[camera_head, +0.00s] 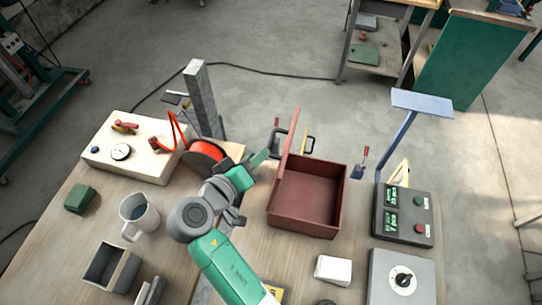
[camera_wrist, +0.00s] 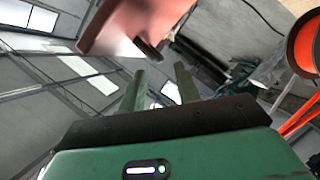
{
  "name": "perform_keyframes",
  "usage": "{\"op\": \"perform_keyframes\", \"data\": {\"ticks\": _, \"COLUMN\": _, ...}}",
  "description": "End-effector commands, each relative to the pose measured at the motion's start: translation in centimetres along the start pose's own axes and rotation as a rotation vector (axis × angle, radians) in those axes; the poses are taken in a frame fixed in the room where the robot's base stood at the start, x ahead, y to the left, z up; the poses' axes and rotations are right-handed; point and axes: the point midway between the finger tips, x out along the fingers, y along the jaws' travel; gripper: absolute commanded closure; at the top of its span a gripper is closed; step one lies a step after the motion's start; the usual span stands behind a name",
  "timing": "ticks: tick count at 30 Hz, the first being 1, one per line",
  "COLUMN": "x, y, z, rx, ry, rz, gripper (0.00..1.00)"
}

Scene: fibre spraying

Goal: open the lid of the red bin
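The red bin (camera_head: 308,199) stands on the table right of my arm, its inside visible and empty. Its red lid (camera_head: 292,145) stands raised, roughly upright, along the bin's left side. My gripper (camera_head: 262,157) is just left of the lid. In the wrist view the lid (camera_wrist: 125,22) is above my gripper (camera_wrist: 160,74), with its dark handle (camera_wrist: 149,49) just beyond the fingertips. The two green fingers are apart with nothing between them. The handle looks clear of the fingers.
An orange spool (camera_head: 206,156) and a grey post (camera_head: 203,100) stand left of my gripper. A control box (camera_head: 404,214) is right of the bin. A white block (camera_head: 333,270) lies in front. A mug (camera_head: 139,215) and an open grey box (camera_head: 110,267) are at left.

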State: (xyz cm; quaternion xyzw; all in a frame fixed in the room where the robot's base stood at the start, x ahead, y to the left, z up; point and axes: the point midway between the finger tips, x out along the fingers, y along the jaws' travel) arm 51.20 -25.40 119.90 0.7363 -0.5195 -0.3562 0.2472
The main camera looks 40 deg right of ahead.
Motion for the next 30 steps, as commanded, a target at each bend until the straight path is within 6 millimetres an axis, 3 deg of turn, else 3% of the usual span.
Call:
{"op": "perform_keyframes", "data": {"ticks": 7, "x": 0.7, "y": 0.4, "z": -0.4, "rx": -0.019, "ry": 0.019, "rz": 0.005, "gripper": 0.68}}
{"op": "perform_keyframes", "data": {"ticks": 19, "x": 7.3, "y": 0.4, "z": -0.5, "rx": -0.019, "ry": 0.016, "rz": 0.004, "gripper": 0.68}}
{"op": "perform_keyframes", "data": {"ticks": 29, "x": 7.9, "y": 0.3, "z": -0.5, "rx": -0.018, "ry": 0.017, "rz": 0.003, "gripper": 0.68}}
{"op": "perform_keyframes", "data": {"ticks": 30, "x": 7.9, "y": 0.3, "z": -0.5, "rx": -0.018, "ry": 0.017, "rz": 0.003, "gripper": 0.73}}
